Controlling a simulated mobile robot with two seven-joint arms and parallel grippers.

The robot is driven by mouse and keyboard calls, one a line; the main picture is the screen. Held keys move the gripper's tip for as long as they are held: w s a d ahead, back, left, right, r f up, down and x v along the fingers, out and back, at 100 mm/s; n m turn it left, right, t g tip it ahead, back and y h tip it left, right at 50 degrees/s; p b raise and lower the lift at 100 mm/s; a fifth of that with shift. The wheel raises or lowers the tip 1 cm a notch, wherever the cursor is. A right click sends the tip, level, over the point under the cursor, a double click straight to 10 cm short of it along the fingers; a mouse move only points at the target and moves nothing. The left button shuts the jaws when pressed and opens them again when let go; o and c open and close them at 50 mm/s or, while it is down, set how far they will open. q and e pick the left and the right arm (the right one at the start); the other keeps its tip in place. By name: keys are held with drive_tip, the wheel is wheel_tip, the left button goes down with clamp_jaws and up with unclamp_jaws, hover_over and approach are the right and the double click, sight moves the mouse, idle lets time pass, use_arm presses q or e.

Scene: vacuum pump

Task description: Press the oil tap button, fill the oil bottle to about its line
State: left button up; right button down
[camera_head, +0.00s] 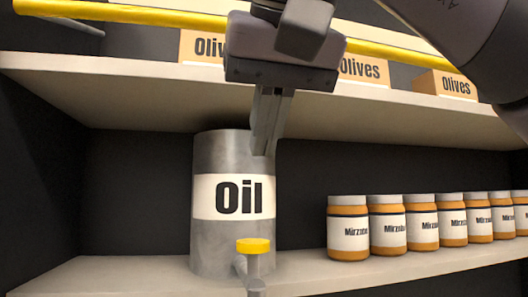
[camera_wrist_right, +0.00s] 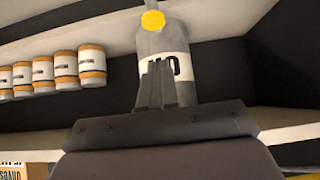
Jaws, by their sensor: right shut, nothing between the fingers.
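A grey metal canister labelled Oil (camera_head: 234,240) stands on the lower shelf in the head view. A yellow tap button (camera_head: 253,246) sits on top of a grey tap (camera_head: 254,268) at its lower front. My right gripper (camera_head: 264,152) hangs in front of the canister's upper right part, above the button, with its fingers shut and empty. In the right wrist view the canister (camera_wrist_right: 185,95) and the button (camera_wrist_right: 153,20) show upside down, with my shut fingers (camera_wrist_right: 158,68) pointing toward the button and apart from it. No oil bottle is visible. My left gripper is not in view.
Several orange-brown jars (camera_head: 348,230) stand in a row on the lower shelf (camera_head: 110,277), right of the canister. Olives boxes (camera_head: 445,85) stand on the upper shelf (camera_head: 140,90). A yellow bar (camera_head: 150,17) crosses the top. The space left of the canister is clear.

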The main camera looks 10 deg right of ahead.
approach(254, 240)
drive_tip(key=w+a, duration=0.1)
drive_tip(key=w, duration=0.1)
drive_tip(key=shift+w+f+b, duration=0.15)
drive_tip(key=shift+f+b, duration=0.25)
drive_tip(key=shift+f, duration=0.6)
drive_tip(key=shift+w+f+b, duration=0.2)
drive_tip(key=shift+f+b, duration=0.15)
drive_tip(key=shift+f, duration=0.7)
drive_tip(key=shift+f, duration=1.1)
idle(4.3)
